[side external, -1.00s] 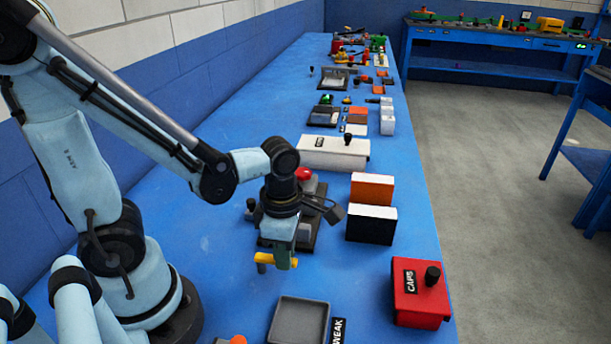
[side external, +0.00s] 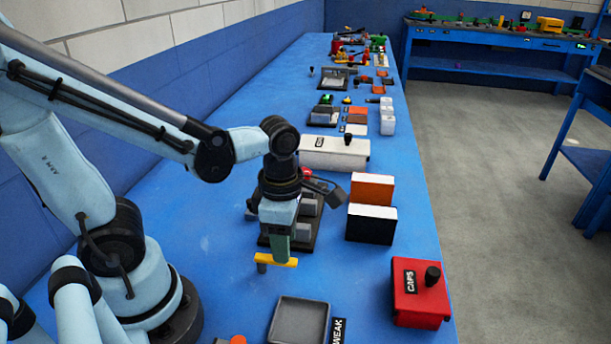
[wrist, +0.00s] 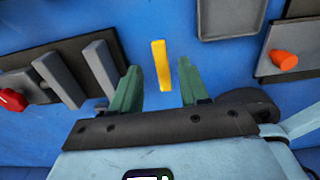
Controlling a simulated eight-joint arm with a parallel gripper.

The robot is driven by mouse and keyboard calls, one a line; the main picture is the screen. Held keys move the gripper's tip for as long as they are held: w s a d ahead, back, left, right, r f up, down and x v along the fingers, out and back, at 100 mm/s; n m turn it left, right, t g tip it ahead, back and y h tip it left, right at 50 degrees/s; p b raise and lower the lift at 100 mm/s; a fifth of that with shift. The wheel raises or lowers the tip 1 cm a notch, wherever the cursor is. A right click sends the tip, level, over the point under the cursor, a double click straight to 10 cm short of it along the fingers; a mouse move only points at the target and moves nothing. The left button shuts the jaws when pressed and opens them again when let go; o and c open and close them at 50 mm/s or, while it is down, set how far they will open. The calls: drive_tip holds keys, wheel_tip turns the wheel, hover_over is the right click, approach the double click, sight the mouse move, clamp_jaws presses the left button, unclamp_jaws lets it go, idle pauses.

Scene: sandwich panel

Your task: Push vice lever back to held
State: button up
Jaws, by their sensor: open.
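The vice stands behind my gripper in the side view, with its dark base (side external: 307,240) partly hidden by the gripper. In the wrist view it is at the left, with two upright grey jaws (wrist: 60,80) and a red knob (wrist: 12,99) on a short grey rod. Which part is the lever is unclear. A yellow bar (side external: 280,262) is just below my gripper (side external: 279,247). In the wrist view the bar (wrist: 161,65) lies between the lines of the two green fingers, clear of both. My gripper (wrist: 160,85) is open and empty.
A grey tray (side external: 300,318) lies in front on the blue bench. A red CAPS box (side external: 418,300) is at the right edge. Orange (side external: 371,190) and black (side external: 371,229) blocks stand right of the vice, with a white box (side external: 334,155) behind. Bench left of the vice is clear.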

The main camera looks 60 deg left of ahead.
wheel_tip(320, 180, up, 9)
idle(0.6)
drive_tip(key=shift+f, duration=0.1)
drive_tip(key=w+a+m+t, duration=0.1)
drive_tip(key=m+t, duration=0.1)
drive_tip(key=m, duration=0.7)
drive_tip(key=w+f+m+t, duration=0.1)
drive_tip(key=w+m+t, duration=0.1)
drive_tip(key=m, duration=0.7)
drive_tip(key=w+a+m+t, duration=0.1)
drive_tip(key=w+m+t, duration=0.1)
drive_tip(key=m, duration=0.7)
drive_tip(key=shift+a+f+t, duration=0.25)
drive_tip(key=shift+a+t, duration=0.05)
drive_tip(key=shift+t, duration=0.3)
